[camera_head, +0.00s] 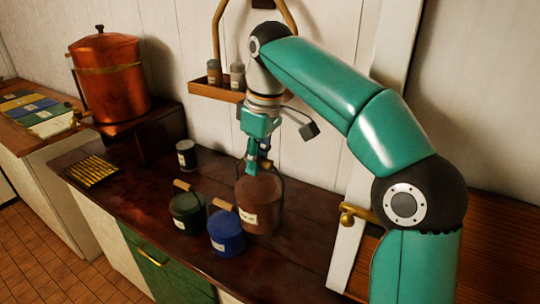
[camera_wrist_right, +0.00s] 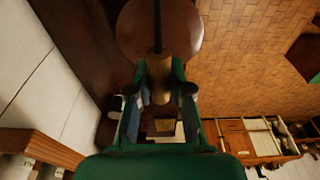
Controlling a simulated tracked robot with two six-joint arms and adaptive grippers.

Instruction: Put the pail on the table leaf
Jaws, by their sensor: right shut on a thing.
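A brown pail (camera_head: 258,208) with a pale label and a wire handle is at the middle of the dark counter (camera_head: 130,205). My right gripper (camera_head: 258,165) is above it, shut on its handle. In the right wrist view the gripper (camera_wrist_right: 160,95) has the handle's wooden grip (camera_wrist_right: 160,82) between its fingers, with the brown pail (camera_wrist_right: 160,30) beyond. I cannot tell whether the pail's base touches the counter. A green pail (camera_head: 186,213) and a blue pail (camera_head: 226,234) stand in front of it. A brown wooden surface (camera_head: 500,245) at the right may be the table leaf. My left gripper is out of view.
A copper urn (camera_head: 112,85) stands on a raised shelf at the back left. A wall rack (camera_head: 216,92) holds small jars. A white post with a brass latch (camera_head: 355,215) stands right of the pail.

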